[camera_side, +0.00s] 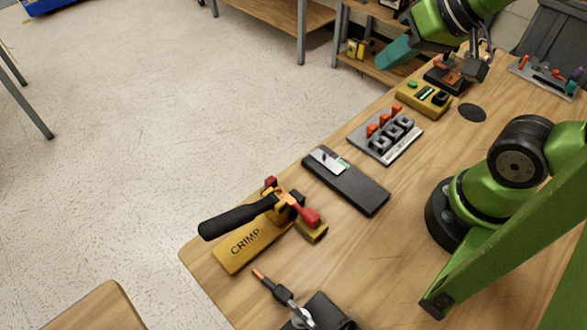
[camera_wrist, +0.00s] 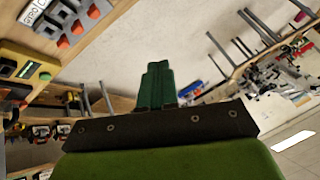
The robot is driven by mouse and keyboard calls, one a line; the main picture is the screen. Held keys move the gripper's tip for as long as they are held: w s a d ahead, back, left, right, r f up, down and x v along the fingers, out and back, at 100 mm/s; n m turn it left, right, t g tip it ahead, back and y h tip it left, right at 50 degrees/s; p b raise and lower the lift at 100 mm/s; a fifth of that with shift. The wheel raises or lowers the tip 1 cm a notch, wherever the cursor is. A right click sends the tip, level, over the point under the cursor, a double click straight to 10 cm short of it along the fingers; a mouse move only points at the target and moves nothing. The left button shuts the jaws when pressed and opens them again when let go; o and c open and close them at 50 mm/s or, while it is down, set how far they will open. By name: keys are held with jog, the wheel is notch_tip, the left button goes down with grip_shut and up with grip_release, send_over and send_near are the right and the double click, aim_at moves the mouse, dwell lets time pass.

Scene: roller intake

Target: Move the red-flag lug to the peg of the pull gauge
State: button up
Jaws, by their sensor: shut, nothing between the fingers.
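My gripper (camera_side: 384,63) is in the air above the far part of the bench, near its left edge. Its teal fingers are together with nothing between them, and they also show in the wrist view (camera_wrist: 157,68). I cannot pick out the red-flag lug for certain. Red-orange parts stand on a grey block (camera_side: 386,138) at mid-bench, also in the wrist view (camera_wrist: 67,22). I cannot tell which device is the pull gauge, and no peg is clear.
A yellow box with a green button (camera_side: 422,98) stands beyond the grey block. A dark slab (camera_side: 350,184) and a yellow crimp tool (camera_side: 250,243) with a long black handle are nearer. A grey tray (camera_side: 545,78) is at the far right. Shelving (camera_side: 372,66) stands behind.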

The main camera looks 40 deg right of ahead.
jog(key=shift+o, duration=1.1)
jog(key=shift+a, duration=0.1)
jog(key=o, duration=0.7)
jog(key=w+a+f+n+g, duration=0.1)
jog(key=a, duration=0.1)
jog(key=w+a+f+g, duration=0.1)
jog(key=a, duration=0.1)
jog(key=w+a+f+n+g, duration=0.1)
jog(key=a+f, duration=0.1)
jog(key=shift+a+n+y, duration=0.15)
jog(key=shift+n+y, duration=0.15)
jog(key=shift+c, duration=0.2)
jog(key=n+g+h, duration=0.1)
jog(key=g+h, duration=0.2)
jog(key=g, duration=0.1)
send_over(271, 179)
notch_tip(271, 179, down, 8)
jog(key=shift+f, duration=4.85)
